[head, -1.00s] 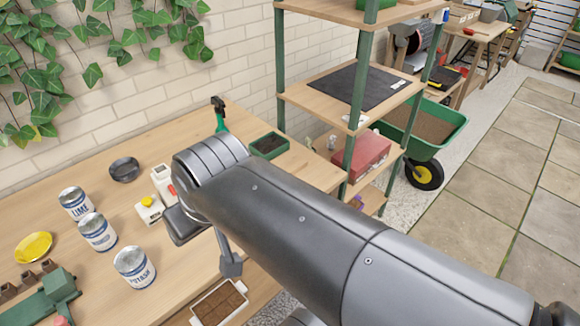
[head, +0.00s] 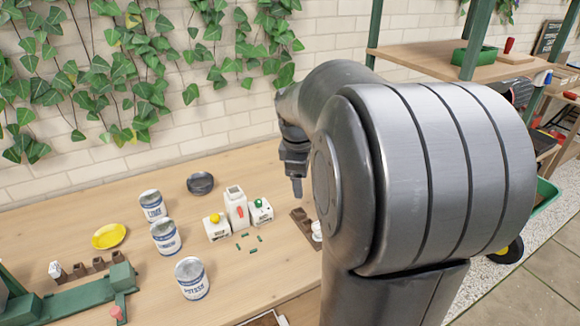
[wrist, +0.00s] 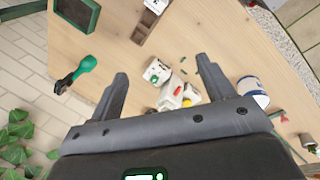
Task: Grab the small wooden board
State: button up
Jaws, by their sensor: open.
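I cannot pick out a small wooden board for certain. A flat wooden piece (head: 516,59) lies on the shelf at the upper right of the head view, with a red upright handle by it. A narrow brown piece with hollows (head: 303,222) lies on the bench, partly behind my arm; a similar brown piece shows at the top of the wrist view (wrist: 146,24). My gripper (wrist: 166,72) is open and empty above the bench, its fingers wide apart. In the head view my gripper (head: 297,190) points down near the brown piece, apart from it.
A yellow dish (head: 109,236) lies left, a dark bowl (head: 200,184) behind. The wrist view shows a green-handled tool (wrist: 82,68) and dark green tray (wrist: 76,12).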

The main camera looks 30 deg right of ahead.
jog(key=w+d+f+n, duration=0.1)
jog(key=d+f+n, duration=0.1)
jog(key=d+f, duration=0.5)
jog(key=w+d+f+n+g+y, duration=0.1)
jog(key=d+f+n, duration=0.2)
jog(key=d+f, duration=0.4)
jog(key=w+d+f+n+y, duration=0.1)
jog(key=w+d+f+n, duration=0.1)
jog(key=d+f, duration=0.5)
jog(key=shift+d+f+n+g, duration=0.1)
jog(key=shift+d+n+g, duration=0.3)
jog(key=shift+d, duration=1.15)
jog(key=shift+w+d+f, duration=0.1)
jog(key=shift+d+f, duration=0.05)
jog(key=shift+f, duration=0.75)
jog(key=shift+w+d+f, duration=0.1)
jog(key=shift+d+f, duration=0.05)
jog(key=shift+f, duration=0.75)
jog(key=shift+w+d+f, duration=0.1)
jog(key=shift+d+f, duration=0.05)
jog(key=shift+f, duration=0.75)
jog(key=shift+c, duration=0.3)
jog(key=c, duration=1.1)
jog(key=shift+r, duration=0.15)
